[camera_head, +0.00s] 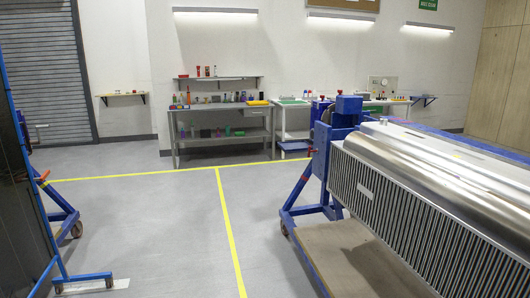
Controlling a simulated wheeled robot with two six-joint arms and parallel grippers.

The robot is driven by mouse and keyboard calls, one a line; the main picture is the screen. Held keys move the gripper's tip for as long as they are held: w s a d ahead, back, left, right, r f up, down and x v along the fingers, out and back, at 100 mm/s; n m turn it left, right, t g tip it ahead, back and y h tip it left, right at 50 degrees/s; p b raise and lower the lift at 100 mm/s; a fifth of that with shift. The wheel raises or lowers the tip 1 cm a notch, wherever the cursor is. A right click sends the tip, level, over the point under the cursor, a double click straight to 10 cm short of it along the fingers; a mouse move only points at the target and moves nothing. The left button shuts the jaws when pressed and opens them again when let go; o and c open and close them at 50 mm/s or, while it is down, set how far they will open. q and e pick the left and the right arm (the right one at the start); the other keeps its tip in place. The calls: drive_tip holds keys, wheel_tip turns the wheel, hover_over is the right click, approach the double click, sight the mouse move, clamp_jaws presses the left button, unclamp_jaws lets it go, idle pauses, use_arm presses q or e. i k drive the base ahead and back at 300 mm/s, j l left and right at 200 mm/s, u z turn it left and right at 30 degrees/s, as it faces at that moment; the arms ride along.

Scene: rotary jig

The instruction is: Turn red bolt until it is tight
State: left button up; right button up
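The blue rotary jig (323,150) stands right of centre and carries a large metal unit (420,210) with a finned side and a rounded shiny top. A small red part (311,151) shows on the left side of the jig's upright. It is too small to tell whether it is the red bolt. Another small red-orange part (43,177) shows on the blue frame at the left edge. Neither of my grippers is in view.
The jig's blue legs stand on castors around a brown base board (355,255). A blue wheeled frame (68,220) with a dark panel is at the left. Workbenches (222,112) with tools line the back wall. The grey floor (160,215) with yellow lines is clear between.

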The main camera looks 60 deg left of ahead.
sight(316, 151)
drive_tip(key=u, duration=1.65)
drive_tip(key=i+j+z, duration=0.1)
drive_tip(key=i+z, duration=0.25)
drive_tip(key=i+j+z, duration=0.15)
drive_tip(key=z, duration=0.2)
drive_tip(key=i+j+z, duration=0.35)
drive_tip(key=k+l, duration=0.05)
drive_tip(key=k, duration=0.05)
